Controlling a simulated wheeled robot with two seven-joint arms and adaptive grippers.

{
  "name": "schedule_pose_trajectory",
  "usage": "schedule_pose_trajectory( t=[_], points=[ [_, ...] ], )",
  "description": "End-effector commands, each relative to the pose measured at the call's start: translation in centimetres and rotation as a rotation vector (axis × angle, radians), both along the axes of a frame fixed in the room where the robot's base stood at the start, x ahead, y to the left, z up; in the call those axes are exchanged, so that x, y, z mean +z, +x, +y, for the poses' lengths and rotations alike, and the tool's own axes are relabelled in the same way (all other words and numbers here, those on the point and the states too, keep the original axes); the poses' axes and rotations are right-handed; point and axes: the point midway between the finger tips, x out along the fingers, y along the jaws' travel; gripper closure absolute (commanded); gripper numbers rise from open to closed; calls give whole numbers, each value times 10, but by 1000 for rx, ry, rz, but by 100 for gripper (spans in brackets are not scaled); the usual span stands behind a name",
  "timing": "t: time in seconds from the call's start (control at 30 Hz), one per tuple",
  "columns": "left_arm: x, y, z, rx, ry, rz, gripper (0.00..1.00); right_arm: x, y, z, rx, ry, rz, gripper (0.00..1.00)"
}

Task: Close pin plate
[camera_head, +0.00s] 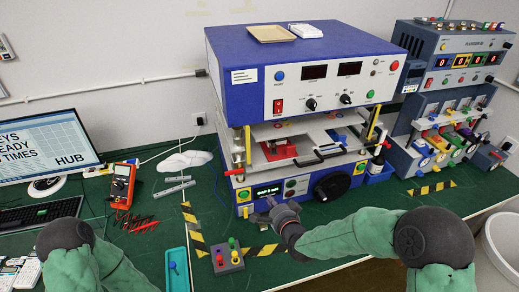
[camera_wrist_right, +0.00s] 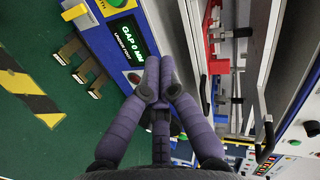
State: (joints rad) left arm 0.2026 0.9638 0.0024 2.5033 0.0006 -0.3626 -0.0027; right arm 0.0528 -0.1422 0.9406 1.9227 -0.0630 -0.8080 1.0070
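The blue tester (camera_head: 225,95) stands at the back of the table with its front bay open. In the bay are pale plates (camera_head: 262,132) with a black bar handle (camera_head: 305,162) in front and a red fixture (camera_head: 279,150) on them. I cannot tell which plate is the pin plate. My right gripper (camera_head: 272,206) is in front of the tester's lower panel, below the handle. In the right wrist view its fingertips (camera_wrist_right: 158,62) are together with nothing seen between them. The green display (camera_wrist_right: 125,38) beside them reads "GAP 0 MM". My left gripper is out of view.
A black knob (camera_head: 332,187) is on the lower panel, right of my right gripper. A small button box (camera_head: 227,257), a blue tray (camera_head: 177,268) and a red multimeter (camera_head: 122,185) lie to the left. A second grey-blue machine (camera_head: 405,140) stands at right. Striped tape (camera_head: 195,228) marks the green table.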

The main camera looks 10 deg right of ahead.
Motion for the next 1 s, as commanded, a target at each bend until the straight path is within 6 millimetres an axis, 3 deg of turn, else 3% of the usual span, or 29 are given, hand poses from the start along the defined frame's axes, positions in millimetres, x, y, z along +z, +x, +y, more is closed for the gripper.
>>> schedule_pose_trajectory(
  t=[0.03,0.13,0.33,0.63,1.0],
  points=[
    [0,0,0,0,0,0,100,22,4,0,-17,37,-58,100],
    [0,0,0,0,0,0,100,57,9,-1,-46,113,-151,100],
    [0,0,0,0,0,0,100,101,11,-1,-70,222,-270,100],
    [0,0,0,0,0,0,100,111,23,1,-75,252,-300,100],
    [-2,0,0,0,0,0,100,111,78,5,-74,250,-299,100]
  ],
)
